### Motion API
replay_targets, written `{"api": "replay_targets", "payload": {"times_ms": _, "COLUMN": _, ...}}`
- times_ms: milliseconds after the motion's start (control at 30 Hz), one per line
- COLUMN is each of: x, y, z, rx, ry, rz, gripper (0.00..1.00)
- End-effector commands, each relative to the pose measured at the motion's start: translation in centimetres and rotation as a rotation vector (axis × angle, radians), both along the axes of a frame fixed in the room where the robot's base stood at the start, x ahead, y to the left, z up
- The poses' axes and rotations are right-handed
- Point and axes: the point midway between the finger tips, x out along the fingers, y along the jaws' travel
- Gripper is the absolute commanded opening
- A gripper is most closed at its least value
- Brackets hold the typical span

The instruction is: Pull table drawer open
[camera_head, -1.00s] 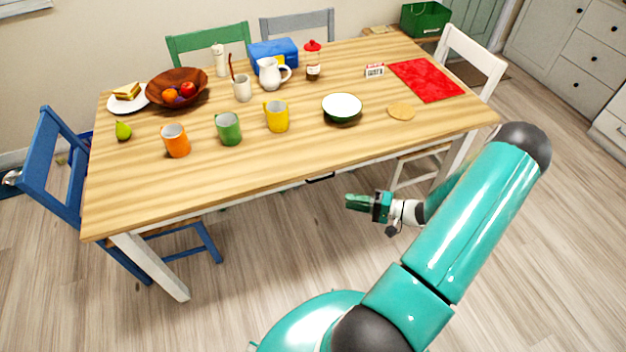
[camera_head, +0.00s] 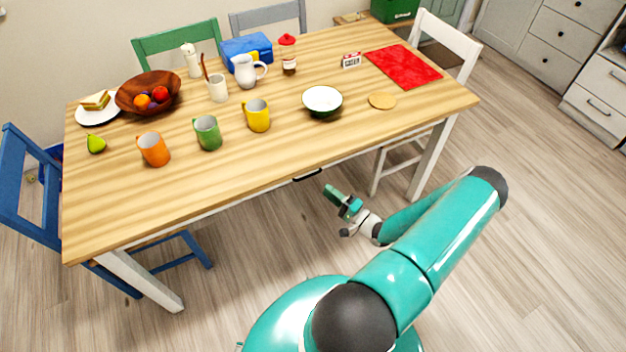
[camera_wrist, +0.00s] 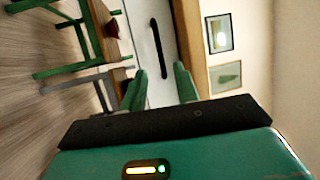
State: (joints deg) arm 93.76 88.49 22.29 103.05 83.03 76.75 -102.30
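The table (camera_head: 250,175) has a light wood top and white legs. Its drawer has a dark bar handle (camera_head: 308,177) just under the front edge. In the wrist view the picture is turned on its side; the white drawer front (camera_wrist: 143,25) and black handle (camera_wrist: 155,48) show ahead of the fingers. My gripper (camera_head: 331,190) is just right of and below the handle in the head view, apart from it. In the wrist view my gripper (camera_wrist: 162,84) has its two green fingers spread with nothing between them, and the handle lies beyond the gap. The drawer appears closed.
Several mugs, a bowl (camera_head: 322,101), a fruit bowl (camera_head: 148,92) and a red mat (camera_head: 402,66) are on the tabletop. A blue chair (camera_head: 40,200) stands at the left and a white chair (camera_head: 445,42) at the right. The floor in front of the table is clear.

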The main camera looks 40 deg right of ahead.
Motion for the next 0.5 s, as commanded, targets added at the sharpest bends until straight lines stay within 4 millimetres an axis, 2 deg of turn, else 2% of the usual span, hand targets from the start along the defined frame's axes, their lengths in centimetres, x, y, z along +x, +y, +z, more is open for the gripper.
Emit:
{"api": "replay_targets", "payload": {"times_ms": 100, "x": 2.6, "y": 0.5, "z": 0.5, "rx": -0.001, "ry": -0.001, "rz": 0.004, "gripper": 0.31}}
{"api": "replay_targets", "payload": {"times_ms": 300, "x": 6.0, "y": 0.9, "z": 1.1, "rx": 0.000, "ry": -0.002, "rz": 0.004, "gripper": 0.31}}
{"api": "replay_targets", "payload": {"times_ms": 500, "x": 7.4, "y": 1.1, "z": 1.3, "rx": 0.000, "ry": -0.001, "rz": 0.004, "gripper": 0.31}}
